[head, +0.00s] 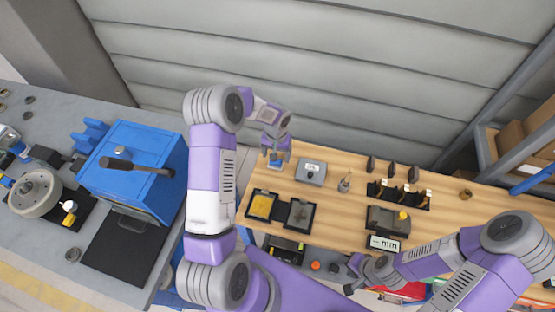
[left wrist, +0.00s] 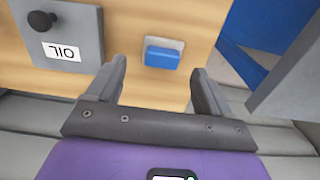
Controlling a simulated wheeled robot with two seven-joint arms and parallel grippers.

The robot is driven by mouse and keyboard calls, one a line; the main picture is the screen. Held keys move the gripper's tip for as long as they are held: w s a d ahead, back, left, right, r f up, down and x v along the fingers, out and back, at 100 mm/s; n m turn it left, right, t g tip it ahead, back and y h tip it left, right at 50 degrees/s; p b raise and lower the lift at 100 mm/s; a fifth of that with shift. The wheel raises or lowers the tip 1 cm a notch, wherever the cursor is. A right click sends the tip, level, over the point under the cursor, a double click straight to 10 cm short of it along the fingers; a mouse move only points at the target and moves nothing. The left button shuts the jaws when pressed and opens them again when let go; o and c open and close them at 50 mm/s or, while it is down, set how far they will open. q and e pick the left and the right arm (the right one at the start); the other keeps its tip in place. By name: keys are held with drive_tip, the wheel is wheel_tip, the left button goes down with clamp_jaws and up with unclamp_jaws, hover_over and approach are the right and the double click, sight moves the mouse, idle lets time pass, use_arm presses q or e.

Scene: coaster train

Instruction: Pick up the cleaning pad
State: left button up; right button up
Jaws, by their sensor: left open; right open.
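The cleaning pad appears to be the small blue block with a pale base (left wrist: 162,56) lying on the wooden bench in the left wrist view. In the head view the blue pad (head: 274,163) shows near the bench's back left, partly hidden by my left gripper. My left gripper (head: 275,152) is above it, open and empty. In the left wrist view its fingers (left wrist: 160,74) stand apart, with the pad seen between and beyond their tips, not held. My right gripper (head: 353,275) is open near the bench's front edge, far from the pad.
A grey box with a label and dark knob (left wrist: 60,42) stands close beside the pad; it also shows in the head view (head: 311,172). Two dark trays (head: 262,206) lie nearer the front. A blue machine (head: 133,168) stands on the left table. A corrugated wall rises behind the bench.

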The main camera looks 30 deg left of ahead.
use_arm(q)
drive_tip(key=f, duration=0.3)
drive_tip(key=f+p, duration=0.1)
drive_tip(key=f, duration=0.1)
drive_tip(key=shift+w+a+f, duration=0.15)
drive_tip(key=shift+w+a, duration=0.05)
drive_tip(key=shift+a, duration=0.1)
drive_tip(key=shift+c, duration=0.3)
drive_tip(key=c, duration=1.1)
wheel_tip(320, 180, up, 10)
drive_tip(key=shift+r+b, duration=0.1)
drive_tip(key=shift+b, duration=0.45)
